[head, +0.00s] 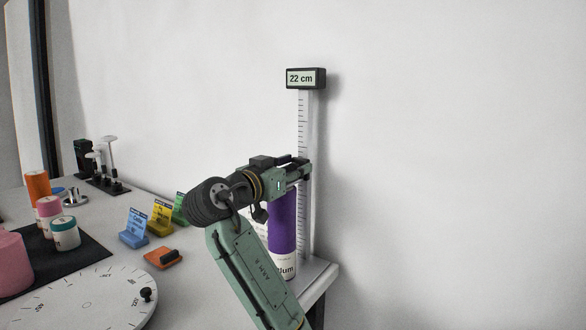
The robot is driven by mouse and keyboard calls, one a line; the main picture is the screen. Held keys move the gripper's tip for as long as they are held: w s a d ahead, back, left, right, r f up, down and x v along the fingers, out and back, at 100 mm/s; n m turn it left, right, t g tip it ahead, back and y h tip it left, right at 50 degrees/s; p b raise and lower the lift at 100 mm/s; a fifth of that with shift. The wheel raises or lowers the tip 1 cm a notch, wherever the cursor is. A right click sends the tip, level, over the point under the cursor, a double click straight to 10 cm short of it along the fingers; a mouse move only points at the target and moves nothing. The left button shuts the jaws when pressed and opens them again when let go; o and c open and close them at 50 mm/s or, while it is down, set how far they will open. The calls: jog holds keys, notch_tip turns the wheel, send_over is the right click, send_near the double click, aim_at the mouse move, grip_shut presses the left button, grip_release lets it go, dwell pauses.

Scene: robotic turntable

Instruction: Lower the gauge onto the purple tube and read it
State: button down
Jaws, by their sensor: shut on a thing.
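The gauge is a white upright scale (304,120) with black marks, standing by the wall at the table's right end. Its display (305,78) on top reads "22 cm". The purple tube (282,222) stands upright beside the scale, with a white label at its lower part, partly hidden by my arm. My gripper (300,172) is level with the tube's top, in front of the scale. It is shut on the gauge's sliding part, which is mostly hidden by the fingers. I cannot tell whether the slider touches the tube's top.
A white round dial (90,300) with a black knob lies at the front left. Blue (134,228), yellow (160,217) and green (181,207) card stands and an orange block (162,259) lie left of my arm. Several jars stand farther left. The table's right edge is close to the tube.

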jog(key=shift+f, duration=0.15)
jog(key=c, duration=1.4)
grip_release()
jog(key=shift+d, duration=0.1)
jog(key=v, duration=0.7)
jog(key=shift+s, duration=0.15)
